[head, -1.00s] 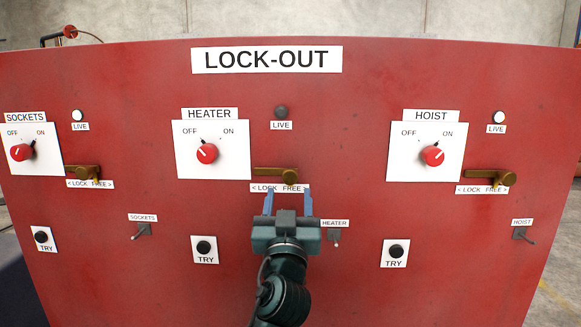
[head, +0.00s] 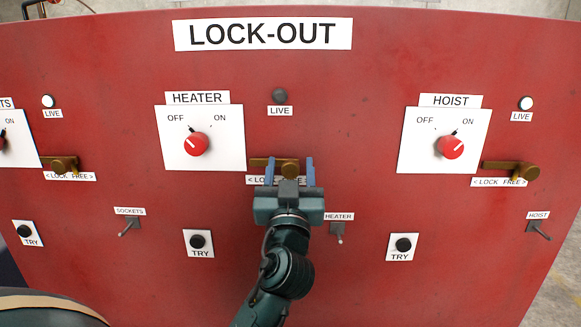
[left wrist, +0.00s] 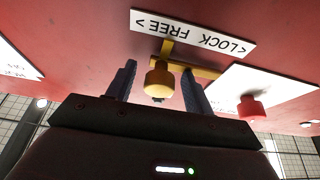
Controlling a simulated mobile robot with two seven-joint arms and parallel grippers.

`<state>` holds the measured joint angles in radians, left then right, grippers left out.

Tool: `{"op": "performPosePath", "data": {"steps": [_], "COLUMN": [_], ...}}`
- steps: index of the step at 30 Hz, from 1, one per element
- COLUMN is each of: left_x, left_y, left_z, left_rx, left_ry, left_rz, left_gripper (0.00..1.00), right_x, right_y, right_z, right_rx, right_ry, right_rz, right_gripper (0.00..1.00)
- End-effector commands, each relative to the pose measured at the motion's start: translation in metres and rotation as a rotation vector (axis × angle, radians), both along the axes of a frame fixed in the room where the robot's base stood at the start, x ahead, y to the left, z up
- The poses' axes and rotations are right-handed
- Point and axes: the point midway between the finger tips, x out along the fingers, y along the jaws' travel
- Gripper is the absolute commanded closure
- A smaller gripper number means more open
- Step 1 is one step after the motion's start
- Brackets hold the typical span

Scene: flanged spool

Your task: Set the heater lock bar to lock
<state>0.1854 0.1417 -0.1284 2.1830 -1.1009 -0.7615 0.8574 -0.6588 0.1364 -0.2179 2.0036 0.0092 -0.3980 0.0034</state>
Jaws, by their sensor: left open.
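The heater lock bar (head: 262,162) is a brass bar with a round knob (head: 290,167) at its right end, under the HEATER switch plate. My left gripper (head: 290,172) is open, with its blue fingers on either side of the knob. In the left wrist view the yellow knob (left wrist: 159,80) stands between the two open fingers (left wrist: 158,88), with gaps visible. The lock/free label (left wrist: 193,33) shows there upside down; in the head view my gripper covers part of it. My right gripper is not in view.
The heater knob (head: 196,144) is red, on a white plate to the upper left. The heater toggle (head: 338,234) is right of my gripper and the TRY button (head: 198,242) left. The hoist lock bar (head: 510,168) is far right. The heater LIVE lamp (head: 280,96) is dark.

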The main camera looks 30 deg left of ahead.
Motion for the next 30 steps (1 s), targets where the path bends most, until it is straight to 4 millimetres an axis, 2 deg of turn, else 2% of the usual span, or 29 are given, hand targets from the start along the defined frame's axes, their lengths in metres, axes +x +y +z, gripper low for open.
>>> {"op": "performPosePath", "data": {"steps": [4,22,30], "left_x": [0.0,0.0001,0.0001], "left_y": [0.0,0.0001,0.0002], "left_z": [-0.0001,0.0002,0.0002], "left_rx": [0.0,0.0,0.001], "left_ry": [0.0,0.0,-0.001], "left_rz": [0.0,0.0,0.0], "left_gripper": [0.49,0.99,1.0], "right_x": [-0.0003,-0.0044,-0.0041], "right_y": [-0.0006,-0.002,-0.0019], "right_z": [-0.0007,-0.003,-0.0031], "right_rx": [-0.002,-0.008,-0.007], "right_ry": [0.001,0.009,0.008], "right_rz": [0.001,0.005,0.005], "right_gripper": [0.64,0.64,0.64]}}
